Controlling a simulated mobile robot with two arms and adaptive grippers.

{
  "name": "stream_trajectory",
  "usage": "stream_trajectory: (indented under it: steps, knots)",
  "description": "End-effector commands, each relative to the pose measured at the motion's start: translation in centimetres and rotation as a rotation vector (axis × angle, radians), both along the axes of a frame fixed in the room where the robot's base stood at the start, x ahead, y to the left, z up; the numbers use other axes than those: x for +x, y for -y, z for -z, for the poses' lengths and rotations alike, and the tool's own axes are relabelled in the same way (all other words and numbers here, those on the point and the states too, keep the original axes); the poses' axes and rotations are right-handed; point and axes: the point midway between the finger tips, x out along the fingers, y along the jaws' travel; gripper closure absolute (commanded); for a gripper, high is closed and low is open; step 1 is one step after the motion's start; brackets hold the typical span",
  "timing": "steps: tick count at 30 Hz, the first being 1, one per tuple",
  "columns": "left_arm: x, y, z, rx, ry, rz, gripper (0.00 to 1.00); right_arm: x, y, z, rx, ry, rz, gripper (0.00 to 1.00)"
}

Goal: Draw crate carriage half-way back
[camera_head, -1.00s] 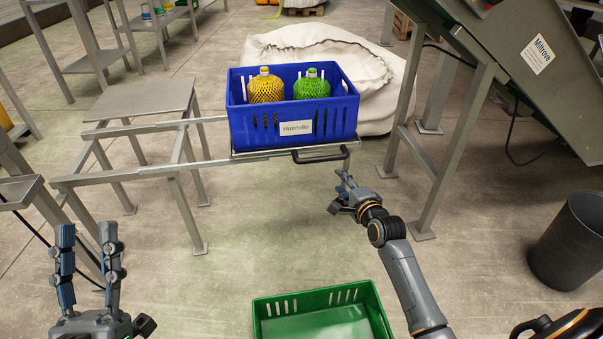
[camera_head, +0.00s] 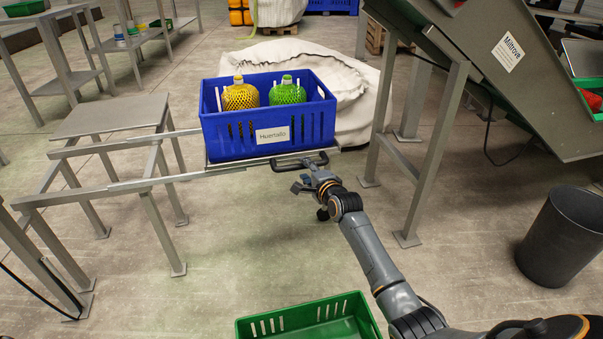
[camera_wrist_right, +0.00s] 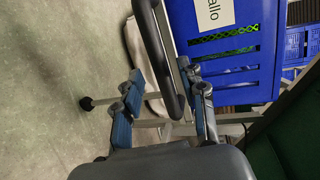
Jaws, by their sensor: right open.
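The blue crate (camera_head: 218,138) sits on the crate carriage (camera_head: 225,167), which is out on its rails to the right of the frame. The crate holds a yellow and a green netted bottle. The carriage's black handle (camera_head: 300,164) sticks out at its front edge. My right gripper (camera_head: 312,181) is at the handle's right part. In the right wrist view, the handle bar (camera_wrist_right: 168,65) runs between the spread fingers of the gripper (camera_wrist_right: 165,93), and a gap shows on the left side. My left gripper is out of the head view.
A metal frame with rails (camera_head: 105,188) extends left of the crate, with a flat plate (camera_head: 112,115) behind it. A sloped machine (camera_head: 440,120) stands right, its legs near my arm. A green crate (camera_head: 310,318) lies in front, a dark bin (camera_head: 562,238) at right.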

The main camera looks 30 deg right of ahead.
Motion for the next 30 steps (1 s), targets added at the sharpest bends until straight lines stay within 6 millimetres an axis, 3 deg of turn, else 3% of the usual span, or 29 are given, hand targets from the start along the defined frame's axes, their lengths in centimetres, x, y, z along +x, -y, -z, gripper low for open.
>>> stream_trajectory:
  steps: [2, 7, 19, 25, 30]
  knots:
    - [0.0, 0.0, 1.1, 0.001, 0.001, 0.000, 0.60, 1.3, 0.1, 0.5, -0.001, 0.003, 0.001, 0.59]
    - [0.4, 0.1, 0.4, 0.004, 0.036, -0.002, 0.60, 2.9, 0.2, 0.7, 0.000, 0.001, 0.000, 0.59]
    - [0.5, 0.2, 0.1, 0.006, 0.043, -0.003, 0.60, 3.5, 0.2, 0.7, 0.000, 0.000, 0.000, 0.59]
    - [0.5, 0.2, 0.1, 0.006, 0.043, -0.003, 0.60, 3.5, 0.2, 0.7, 0.000, 0.001, 0.000, 1.00]
    - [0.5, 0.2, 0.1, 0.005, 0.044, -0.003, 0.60, 3.4, 0.2, 0.7, 0.000, 0.000, 0.000, 1.00]
